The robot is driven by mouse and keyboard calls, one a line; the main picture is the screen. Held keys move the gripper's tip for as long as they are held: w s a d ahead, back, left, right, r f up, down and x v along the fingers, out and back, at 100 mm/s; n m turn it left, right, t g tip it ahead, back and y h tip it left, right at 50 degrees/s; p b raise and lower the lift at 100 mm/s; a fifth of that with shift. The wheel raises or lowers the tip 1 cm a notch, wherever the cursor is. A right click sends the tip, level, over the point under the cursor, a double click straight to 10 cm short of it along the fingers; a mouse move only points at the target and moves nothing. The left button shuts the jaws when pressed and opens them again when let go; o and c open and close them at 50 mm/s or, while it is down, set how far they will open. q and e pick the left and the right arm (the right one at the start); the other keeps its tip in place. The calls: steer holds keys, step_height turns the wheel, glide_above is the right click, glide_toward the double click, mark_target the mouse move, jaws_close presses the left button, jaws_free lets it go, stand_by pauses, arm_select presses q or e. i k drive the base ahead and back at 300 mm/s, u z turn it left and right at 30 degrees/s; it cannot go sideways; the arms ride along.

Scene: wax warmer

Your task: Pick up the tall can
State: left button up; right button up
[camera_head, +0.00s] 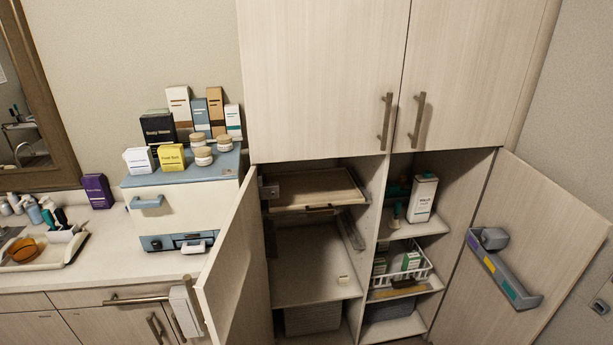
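The left cabinet door (232,275) and right door (530,250) stand open. A grey holder (505,270) juts from the right door. A white basket (405,272) sits below the can. A counter (110,240) with boxes and a white-blue appliance (165,222) is at left.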

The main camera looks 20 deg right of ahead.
mark_target(424, 186)
steer(key=z, duration=1.6)
